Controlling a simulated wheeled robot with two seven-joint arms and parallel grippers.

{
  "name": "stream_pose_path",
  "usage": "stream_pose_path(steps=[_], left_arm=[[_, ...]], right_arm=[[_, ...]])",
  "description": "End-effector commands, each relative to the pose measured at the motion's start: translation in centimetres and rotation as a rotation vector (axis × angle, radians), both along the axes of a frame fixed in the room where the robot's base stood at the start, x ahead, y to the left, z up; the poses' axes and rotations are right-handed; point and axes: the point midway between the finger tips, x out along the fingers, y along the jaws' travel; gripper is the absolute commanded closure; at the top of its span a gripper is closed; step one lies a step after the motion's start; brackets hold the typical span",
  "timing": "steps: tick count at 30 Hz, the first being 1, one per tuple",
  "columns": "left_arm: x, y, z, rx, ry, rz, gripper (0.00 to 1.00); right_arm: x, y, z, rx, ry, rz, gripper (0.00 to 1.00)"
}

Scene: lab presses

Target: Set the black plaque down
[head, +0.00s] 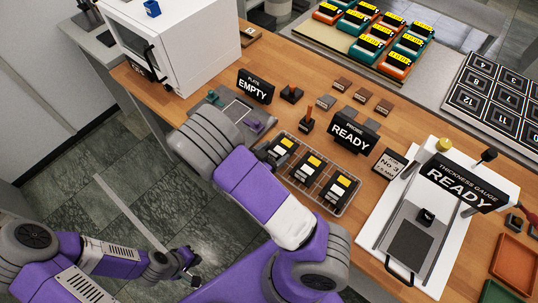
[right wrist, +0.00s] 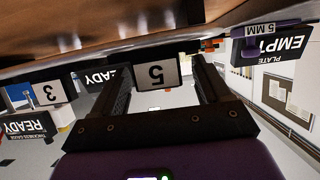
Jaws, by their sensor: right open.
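The fingers are apart, with visible space on either side of the label. In the head view, my right gripper (head: 268,155) is mostly hidden by my arm, close to the left end of a clear tray (head: 326,207). Black pieces with yellow and white labels (head: 310,167) sit in that tray. I cannot tell which one is the "5". My left gripper (head: 186,270) is low over the floor, away from the table.
A plate fixture (head: 236,108) with an "EMPTY" sign (head: 256,86) is behind my right wrist. A "READY" probe sign (head: 351,135), a "No 3" card (head: 389,163) and the thickness gauge (head: 410,245) stand right of it. A white box machine (head: 185,40) is at the back left.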

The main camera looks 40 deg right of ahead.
Motion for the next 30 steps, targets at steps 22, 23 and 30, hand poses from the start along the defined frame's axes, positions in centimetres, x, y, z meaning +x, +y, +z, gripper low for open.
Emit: stream_pose_path(steps=[22,23,30], left_arm=[[0.0,0.0,2.3,0.000,0.000,0.000,1.00],[0.0,0.0,2.3,0.000,0.000,0.000,1.00],[0.0,0.0,2.3,0.000,0.000,0.000,1.00]], right_arm=[[-3.0,10.4,4.8,0.000,-0.002,0.001,0.24],[-3.0,10.5,4.8,0.000,-0.002,0.001,0.24],[-3.1,10.7,4.8,0.000,-0.001,0.000,0.24]])
